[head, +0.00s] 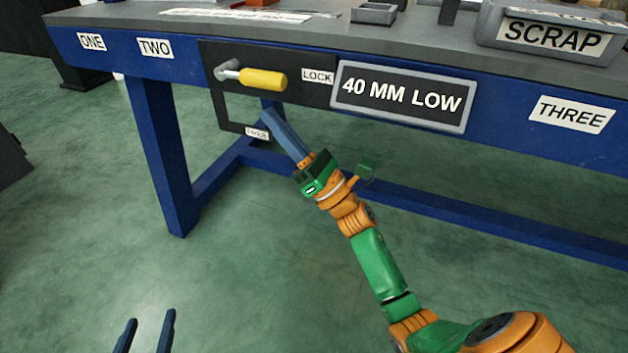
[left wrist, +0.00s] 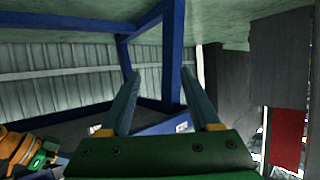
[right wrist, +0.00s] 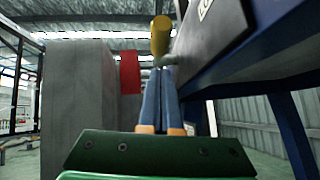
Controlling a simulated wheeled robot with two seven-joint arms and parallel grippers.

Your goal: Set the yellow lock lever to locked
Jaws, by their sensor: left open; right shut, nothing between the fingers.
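The yellow lock lever (head: 264,79) lies nearly level on a dark plate (head: 288,62) on the bench front. Its metal pivot (head: 227,70) is at the left and its handle points right, toward the LOCK label (head: 317,75). A second label (head: 257,133), small and hard to read, is lower on the plate. My right gripper (head: 268,115) is shut and empty, below the handle. In the right wrist view the handle's end (right wrist: 160,36) shows just beyond the shut fingertips (right wrist: 160,72); contact cannot be told. My left gripper (head: 147,318) is open and empty at lower left, away from the bench.
A framed 40 MM LOW sign (head: 402,97) is right of the plate. The blue bench (head: 510,118) carries a grey SCRAP bin (head: 549,36) and a small grey tray (head: 374,13). A blue bench leg (head: 160,155) stands at left. The green floor in front is clear.

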